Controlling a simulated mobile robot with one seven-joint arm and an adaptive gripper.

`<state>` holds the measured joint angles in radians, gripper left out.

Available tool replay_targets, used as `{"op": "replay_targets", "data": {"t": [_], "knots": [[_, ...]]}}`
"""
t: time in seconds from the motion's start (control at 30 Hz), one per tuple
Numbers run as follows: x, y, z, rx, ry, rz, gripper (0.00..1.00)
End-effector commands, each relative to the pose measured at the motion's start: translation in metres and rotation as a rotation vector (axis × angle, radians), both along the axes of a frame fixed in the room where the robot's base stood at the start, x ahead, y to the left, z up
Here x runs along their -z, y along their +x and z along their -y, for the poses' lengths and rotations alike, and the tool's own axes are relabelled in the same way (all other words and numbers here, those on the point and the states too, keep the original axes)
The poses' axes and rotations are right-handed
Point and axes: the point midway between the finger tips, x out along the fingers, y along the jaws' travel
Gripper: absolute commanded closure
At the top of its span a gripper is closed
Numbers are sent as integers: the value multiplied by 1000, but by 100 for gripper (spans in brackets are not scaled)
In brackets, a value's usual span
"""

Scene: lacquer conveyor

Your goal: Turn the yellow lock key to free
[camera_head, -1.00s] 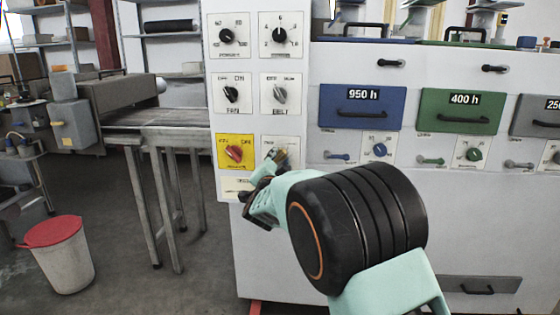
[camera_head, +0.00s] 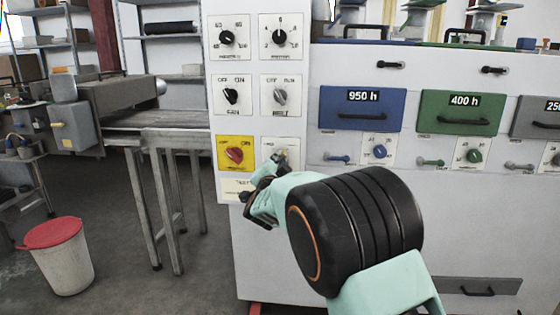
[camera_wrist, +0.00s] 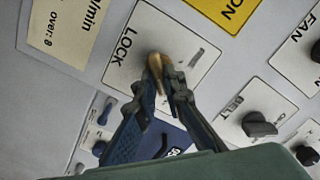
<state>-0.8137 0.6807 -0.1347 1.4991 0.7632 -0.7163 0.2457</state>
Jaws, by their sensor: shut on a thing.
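The yellow lock key (camera_wrist: 155,66) stands out from a white plate marked LOCK (camera_wrist: 185,30) in the wrist view. My gripper (camera_wrist: 162,84) has its two dark fingers closed on either side of the key, close to the plate. The other marking on the plate, right of the key, is too blurred to read. In the head view the lock plate (camera_head: 292,143) is right of the yellow plate, and my gripper (camera_head: 272,165) covers its lower part. The key is mostly hidden there, so its exact angle is hard to tell.
A red knob (camera_head: 235,155) on a yellow plate is just left of the lock. The fan knob (camera_head: 231,96) and belt knob (camera_head: 280,96) are above. Blue (camera_head: 361,109) and green (camera_head: 462,112) drawers are to the right. A bin (camera_head: 64,262) stands on the floor at left.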

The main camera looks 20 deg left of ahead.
Motion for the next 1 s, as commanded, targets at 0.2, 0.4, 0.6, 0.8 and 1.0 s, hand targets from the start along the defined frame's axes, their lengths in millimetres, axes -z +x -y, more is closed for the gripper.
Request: {"op": "replay_targets", "data": {"t": [0.2, 0.4, 0.6, 0.8, 1.0], "knots": [[-2, 0, 0, 0, -73, 18, 100], [-4, -1, -1, 0, -212, 50, 100], [-5, -1, -2, -1, -394, 94, 100], [-5, -1, -3, -1, -579, 138, 100], [-5, -1, -4, -1, -764, 183, 100]]}}
